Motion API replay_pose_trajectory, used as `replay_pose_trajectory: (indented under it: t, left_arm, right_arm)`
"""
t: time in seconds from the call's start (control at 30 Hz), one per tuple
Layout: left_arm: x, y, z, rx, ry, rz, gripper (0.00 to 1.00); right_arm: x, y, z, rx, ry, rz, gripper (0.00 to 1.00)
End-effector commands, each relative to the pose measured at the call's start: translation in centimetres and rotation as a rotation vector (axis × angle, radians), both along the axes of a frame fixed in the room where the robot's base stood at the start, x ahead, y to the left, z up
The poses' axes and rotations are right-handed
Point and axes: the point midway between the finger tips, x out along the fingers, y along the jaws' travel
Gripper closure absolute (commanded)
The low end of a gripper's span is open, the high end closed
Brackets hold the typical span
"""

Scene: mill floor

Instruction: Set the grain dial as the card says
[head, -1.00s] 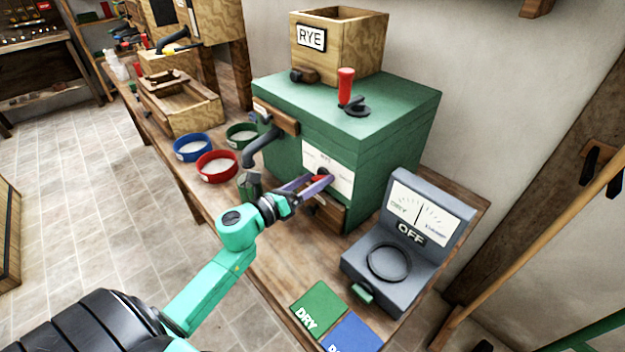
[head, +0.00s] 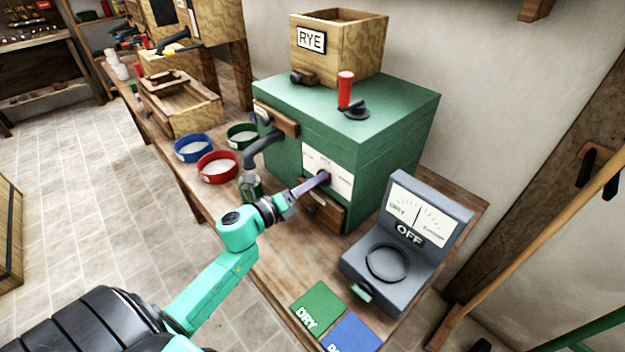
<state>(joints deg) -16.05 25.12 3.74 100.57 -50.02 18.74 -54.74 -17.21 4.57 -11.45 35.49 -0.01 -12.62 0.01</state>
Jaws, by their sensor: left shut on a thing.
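The grain dial is on a white plate (head: 341,180) on the front of the green mill (head: 385,145). The plate has small lettering at left, top and right; the top word looks like RYE, the others are too small to read. My left gripper (head: 321,178) is shut on the dial's knob, its purple fingers lined up one behind the other. The fingers hide the knob, so I cannot tell where it points. A card reading RYE (head: 311,40) is on the wooden hopper (head: 350,45) on top of the mill. My right gripper is not in view.
A grey meter (head: 400,265) marked OFF stands right of the mill. Green DRY (head: 318,307) and blue (head: 352,334) pads lie at the bench's front. Blue (head: 193,149), red (head: 217,169) and green (head: 240,140) bowls stand left. A red-handled lever (head: 345,90) stands on top.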

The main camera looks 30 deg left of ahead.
Motion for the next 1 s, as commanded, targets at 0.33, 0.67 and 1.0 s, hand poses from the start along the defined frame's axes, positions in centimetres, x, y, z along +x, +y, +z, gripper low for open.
replay_pose_trajectory:
  t: [0.33, 0.67, 1.0]
  left_arm:
    - [0.1, 0.2, 0.1, -0.309, 0.109, 0.001, 0.86]
    - [0.1, 0.3, -0.2, -0.537, 0.189, 0.001, 0.86]
    - [0.1, 0.4, -0.4, -0.638, 0.224, 0.003, 0.86]
  right_arm:
    - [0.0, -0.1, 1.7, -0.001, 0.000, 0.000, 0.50]
    - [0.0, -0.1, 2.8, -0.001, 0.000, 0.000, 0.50]
    - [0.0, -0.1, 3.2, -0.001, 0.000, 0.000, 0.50]
